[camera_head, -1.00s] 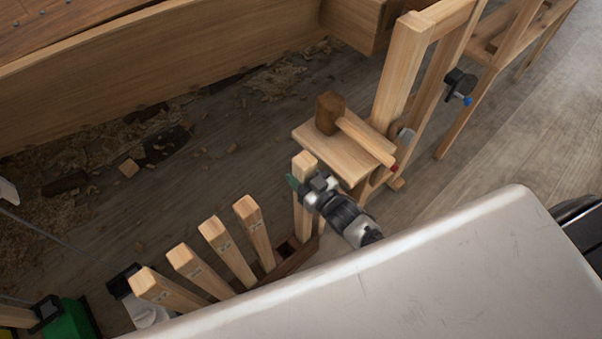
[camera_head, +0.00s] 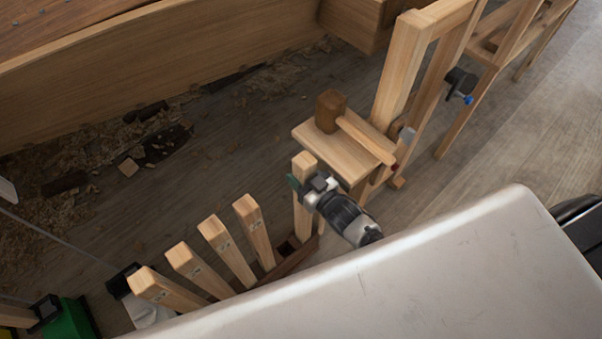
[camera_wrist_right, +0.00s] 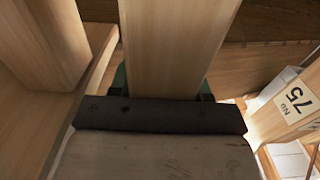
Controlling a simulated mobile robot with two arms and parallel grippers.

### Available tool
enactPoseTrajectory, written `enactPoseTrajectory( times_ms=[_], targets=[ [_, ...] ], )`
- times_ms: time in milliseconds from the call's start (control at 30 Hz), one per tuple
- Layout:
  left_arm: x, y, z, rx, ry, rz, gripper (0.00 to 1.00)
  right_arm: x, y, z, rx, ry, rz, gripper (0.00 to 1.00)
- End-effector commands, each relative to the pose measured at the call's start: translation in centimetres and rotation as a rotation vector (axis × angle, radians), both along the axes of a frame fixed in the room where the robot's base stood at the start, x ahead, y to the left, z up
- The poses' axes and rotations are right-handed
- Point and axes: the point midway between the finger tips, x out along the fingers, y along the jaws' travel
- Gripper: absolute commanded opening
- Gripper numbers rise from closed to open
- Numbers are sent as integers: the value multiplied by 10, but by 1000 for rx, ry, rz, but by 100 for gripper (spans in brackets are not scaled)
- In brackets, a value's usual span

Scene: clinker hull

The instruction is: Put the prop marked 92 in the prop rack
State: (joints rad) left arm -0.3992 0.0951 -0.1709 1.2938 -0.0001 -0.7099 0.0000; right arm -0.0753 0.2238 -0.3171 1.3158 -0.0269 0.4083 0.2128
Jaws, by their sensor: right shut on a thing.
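My right gripper (camera_head: 306,188) is shut on a pale square wooden prop (camera_head: 305,163), which stands nearly upright at the right end of the row. Its number is not visible. In the right wrist view this prop (camera_wrist_right: 170,45) fills the space between the fingers. The dark brown prop rack (camera_head: 298,261) lies below, with an open slot at its right end. The held prop's lower end is close to that end; I cannot tell if it is inside a slot. Several other props (camera_head: 228,250) lean in the rack. One prop (camera_wrist_right: 285,108) bears a label reading 75.
A wooden stand (camera_head: 340,158) with a mallet (camera_head: 331,112) on it is just behind the held prop. A wooden frame (camera_head: 397,75) rises to its right. The hull planking (camera_head: 150,65) runs along the back. Shavings and offcuts lie on the floor at left.

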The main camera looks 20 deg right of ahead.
Motion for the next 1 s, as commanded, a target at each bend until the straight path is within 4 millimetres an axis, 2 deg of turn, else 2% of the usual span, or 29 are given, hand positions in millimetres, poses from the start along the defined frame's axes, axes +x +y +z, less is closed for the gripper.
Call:
enactPoseTrajectory(
  times_ms=[367,400,567,867,1000],
  targets=[
    [1,-1,4,-1,2,1,38,1,0,0,2,-6,0,0],
    [2,-1,5,-1,0,1,38,1,0,0,2,-6,0,52],
    [2,-1,4,-1,1,1,38,1,0,-1,1,-4,0,77],
    [1,0,4,0,3,2,38,-2,-1,-3,-1,4,0,78],
    [-1,0,4,0,0,1,38,-15,-5,-3,0,4,0,78]
  ],
)
